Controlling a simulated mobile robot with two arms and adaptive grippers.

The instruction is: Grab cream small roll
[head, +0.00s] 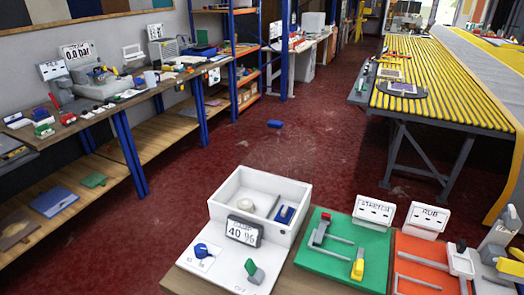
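A white open box (226,212) stands on the near table at the bottom middle. A small round cream thing (245,207) lies inside it on the left, and looks like the cream small roll, though it is too small to be sure. A blue item (286,214) lies in the right part of the box, past a thin divider. Neither of my grippers is in view.
A "40 %" display (243,231), a blue knob (201,249) and a green lever (251,269) are at the box's front. Green (340,254) and orange (425,265) fixture plates lie to its right. A yellow roller table (420,75) stands behind at right. Red floor between is mostly clear, with one blue item (275,124).

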